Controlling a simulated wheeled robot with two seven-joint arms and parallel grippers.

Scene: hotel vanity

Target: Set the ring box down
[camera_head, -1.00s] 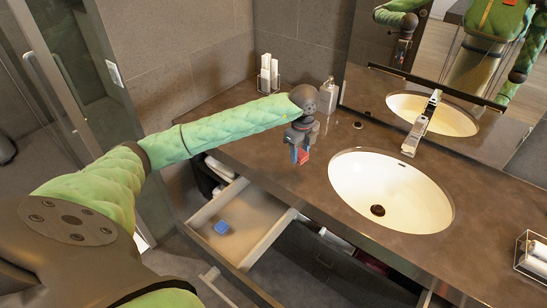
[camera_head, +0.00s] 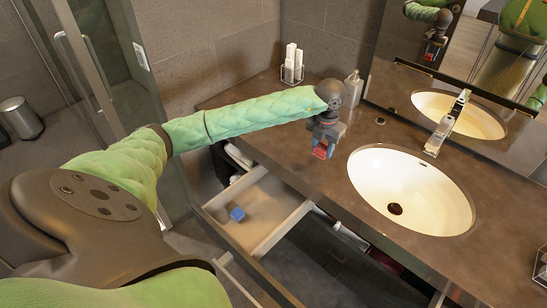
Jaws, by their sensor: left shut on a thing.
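A small red box (camera_head: 320,152), taken here as the ring box, is held in my left gripper (camera_head: 321,146). The gripper is shut on it, hangs from the arm that comes in from the left, and points down. It is over the dark countertop (camera_head: 285,135), left of the sink and near the front edge above the drawer. The fingers hide part of the box. I cannot tell whether the box touches the counter. My right gripper is not in view.
An open drawer (camera_head: 288,228) below the counter holds a small blue box (camera_head: 237,214). The white sink (camera_head: 410,190) and tap (camera_head: 440,135) lie to the right. A soap bottle (camera_head: 353,88) and a rack of white items (camera_head: 292,66) stand behind. Counter around the gripper is clear.

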